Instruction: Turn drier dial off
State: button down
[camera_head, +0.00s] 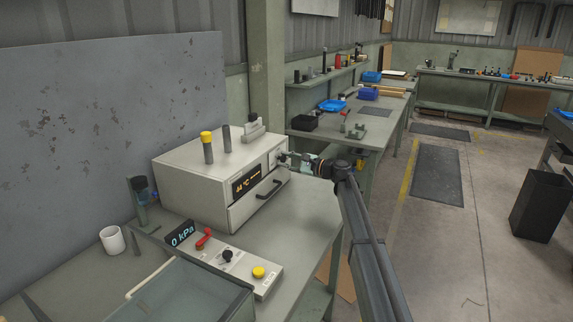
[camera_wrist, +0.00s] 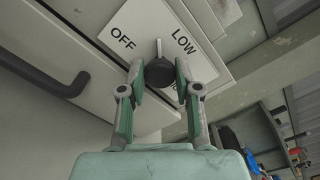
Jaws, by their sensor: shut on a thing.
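The drier (camera_head: 205,172) is a pale box on the bench with a lit temperature display and a black door handle (camera_head: 268,189). Its black dial (camera_wrist: 159,72) sits on a white plate with OFF and LOW labels in the wrist view. The dial's light pointer aims up between OFF and LOW. Another label below LOW is mostly hidden by my finger. My gripper (camera_wrist: 158,82) is shut on the dial, one finger on each side. In the head view my gripper (camera_head: 291,160) reaches the right end of the drier's front; the dial is too small there to make out.
A control panel (camera_head: 238,262) with a red lever, black knob and yellow button lies in front of the drier. A white cup (camera_head: 112,240) stands at left. Two cylinders and a small grey block stand on the drier. The handle (camera_wrist: 52,78) juts out left of the dial.

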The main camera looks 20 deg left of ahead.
dwell(0.3)
jog(key=c, duration=0.8)
grip_release()
jog(key=d, duration=0.8)
jog(key=s+d, duration=0.1)
jog(key=d, duration=0.3)
jog(key=shift+r, duration=0.1)
